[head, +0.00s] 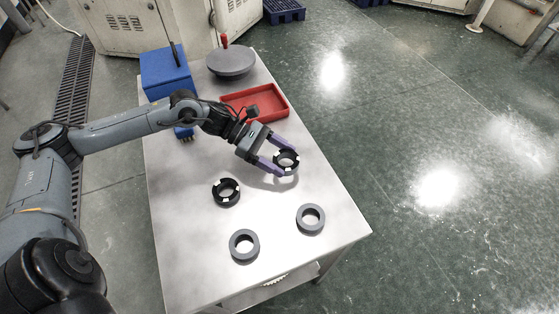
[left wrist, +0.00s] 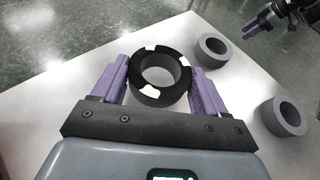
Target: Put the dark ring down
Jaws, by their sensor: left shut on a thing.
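My left gripper (head: 276,158) is shut on a dark ring (head: 288,171) with white patches, near the table's right edge. In the left wrist view the dark ring (left wrist: 160,97) lies level between the two purple fingers. I cannot tell whether it touches the table. A second dark ring with white patches (head: 226,203) lies on the table to the left of it and nearer. My right gripper (left wrist: 249,31) shows at the top right of the left wrist view, apart from the rings; its opening is unclear. It is not in the head view.
Two plain grey rings (head: 301,221) (head: 244,258) lie on the near part of the metal table (head: 180,245). Behind my gripper are a red tray (head: 284,105), a blue box (head: 165,72) and a grey disc with a red handle (head: 231,63). The table's near left part is clear.

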